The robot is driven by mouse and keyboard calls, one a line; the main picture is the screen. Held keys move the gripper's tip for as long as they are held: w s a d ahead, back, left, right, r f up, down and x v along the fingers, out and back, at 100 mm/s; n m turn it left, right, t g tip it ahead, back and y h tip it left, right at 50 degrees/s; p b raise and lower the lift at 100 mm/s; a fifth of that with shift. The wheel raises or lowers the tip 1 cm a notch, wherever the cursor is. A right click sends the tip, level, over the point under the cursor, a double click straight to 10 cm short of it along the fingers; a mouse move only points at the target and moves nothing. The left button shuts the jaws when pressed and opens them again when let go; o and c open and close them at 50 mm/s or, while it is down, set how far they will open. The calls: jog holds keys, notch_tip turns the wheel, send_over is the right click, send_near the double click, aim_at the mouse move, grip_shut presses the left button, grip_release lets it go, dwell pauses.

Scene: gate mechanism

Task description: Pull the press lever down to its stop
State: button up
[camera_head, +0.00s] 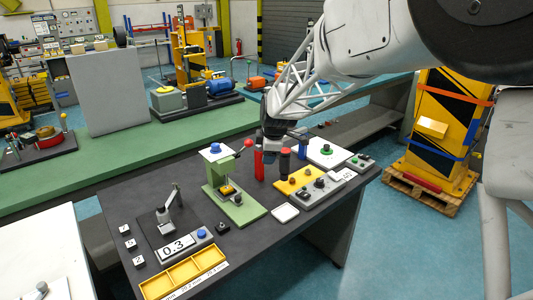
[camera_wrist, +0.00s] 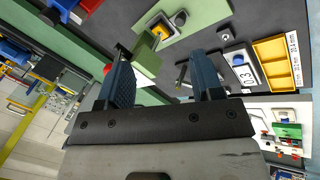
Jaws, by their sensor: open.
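My gripper (camera_head: 272,140) is open and empty, just to the right of the knob in the head view. In the wrist view the press base (camera_wrist: 192,22) lies beyond my open gripper (camera_wrist: 160,60). The red knob (camera_wrist: 107,69) shows beside the left finger, outside the gap. The lever's shaft is partly hidden there, and I cannot tell whether a finger touches it.
A metal toggle clamp (camera_head: 170,212), a 0.3 display (camera_head: 178,247) and a yellow tray (camera_head: 185,275) lie to the left.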

jog(key=shift+s+d+r, duration=0.2)
jog(key=shift+s+r, duration=0.1)
jog(key=shift+r, duration=0.15)
dwell(0.4)
jog(key=s+d+r+m+h, duration=0.1)
jog(key=s+d+r+m, duration=0.35)
jog(key=s+d, duration=0.45)
jog(key=s+d+r+m, duration=0.3)
jog(key=s+d+m, duration=0.3)
jog(key=s, duration=0.5)
jog(key=s+d+f+m, duration=0.1)
jog(key=s+d+m, duration=0.4)
jog(key=s, duration=0.7)
jog(key=s+d+f+m+g+h, duration=0.1)
jog(key=s+d+m, duration=0.3)
jog(key=s, duration=0.7)
jog(key=shift+s+d+f+m+g+h, duration=0.35)
jog(key=shift+d+f, duration=0.2)
jog(key=shift+d, duration=0.2)
jog(key=shift+c, duration=0.2)
